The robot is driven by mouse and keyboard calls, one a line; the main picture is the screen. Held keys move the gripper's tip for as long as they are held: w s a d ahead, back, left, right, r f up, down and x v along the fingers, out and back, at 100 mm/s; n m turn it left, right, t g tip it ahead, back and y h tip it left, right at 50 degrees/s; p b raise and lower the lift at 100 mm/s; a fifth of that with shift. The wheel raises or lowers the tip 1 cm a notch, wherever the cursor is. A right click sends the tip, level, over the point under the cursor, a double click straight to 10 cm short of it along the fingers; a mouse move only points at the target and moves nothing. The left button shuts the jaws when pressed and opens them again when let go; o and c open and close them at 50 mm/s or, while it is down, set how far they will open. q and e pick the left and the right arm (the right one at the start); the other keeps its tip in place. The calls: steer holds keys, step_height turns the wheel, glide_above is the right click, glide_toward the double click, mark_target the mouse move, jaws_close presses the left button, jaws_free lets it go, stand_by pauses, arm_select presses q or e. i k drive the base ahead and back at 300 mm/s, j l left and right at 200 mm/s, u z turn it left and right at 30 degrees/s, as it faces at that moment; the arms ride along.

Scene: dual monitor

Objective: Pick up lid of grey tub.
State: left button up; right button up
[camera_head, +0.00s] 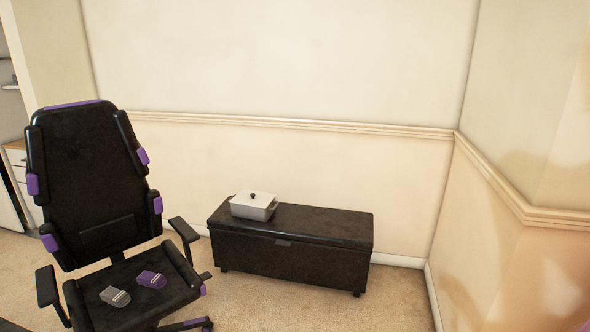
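A grey tub (253,212) stands on the left part of a low black chest against the wall. Its pale flat lid (254,199), with a small dark knob on top, rests on the tub. Neither of my grippers is in this view, and I cannot see their state.
The black chest (320,222) has a clear top right of the tub. A black and purple office chair (90,190) stands at the left, with a grey item (115,297) and a purple item (151,280) on its seat. Carpet (300,305) is free in front of the chest.

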mark_target(245, 197)
steer(key=i, duration=1.45)
steer(key=i+z, duration=0.1)
steer(key=i, duration=0.55)
steer(key=i+j+z, duration=0.1)
steer(key=i, duration=1.6)
